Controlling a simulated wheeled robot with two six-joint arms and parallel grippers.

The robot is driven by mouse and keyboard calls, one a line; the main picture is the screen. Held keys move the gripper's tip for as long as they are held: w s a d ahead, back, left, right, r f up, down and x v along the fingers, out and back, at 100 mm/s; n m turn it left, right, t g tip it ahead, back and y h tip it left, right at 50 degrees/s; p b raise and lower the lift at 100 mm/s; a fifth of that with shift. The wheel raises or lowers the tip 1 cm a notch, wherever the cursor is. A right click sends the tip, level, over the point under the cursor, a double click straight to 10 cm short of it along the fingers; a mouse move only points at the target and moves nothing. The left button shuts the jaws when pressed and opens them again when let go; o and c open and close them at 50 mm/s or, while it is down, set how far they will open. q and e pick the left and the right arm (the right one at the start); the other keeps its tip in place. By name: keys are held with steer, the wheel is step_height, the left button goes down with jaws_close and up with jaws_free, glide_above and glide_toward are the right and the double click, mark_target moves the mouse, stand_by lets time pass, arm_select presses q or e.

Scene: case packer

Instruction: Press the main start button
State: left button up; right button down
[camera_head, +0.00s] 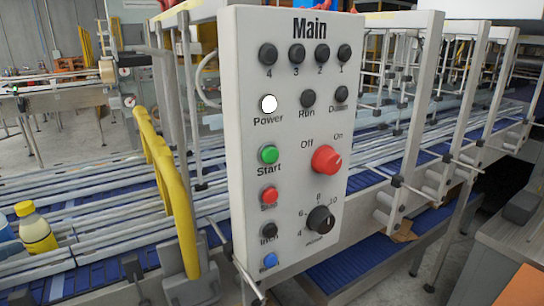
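The main control panel (222,150), a pale upright box headed "Main", stands in the middle of the head view. Its green Start button (268,154) is on the left column, below the white Power lamp (268,104). A red button (268,195) sits under it, with black and blue buttons lower down. A large red Off/On knob (326,159) is to the right of the Start button, and a black dial (320,220) is below the knob. Nothing covers the Start button. Neither of my grippers shows.
A yellow guard rail (172,190) stands close to the panel's left. Conveyor lanes (90,215) with blue belts run behind it. A bottle with a yellow cap (35,230) stands at the left edge. Grey frame posts (448,100) stand at the right.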

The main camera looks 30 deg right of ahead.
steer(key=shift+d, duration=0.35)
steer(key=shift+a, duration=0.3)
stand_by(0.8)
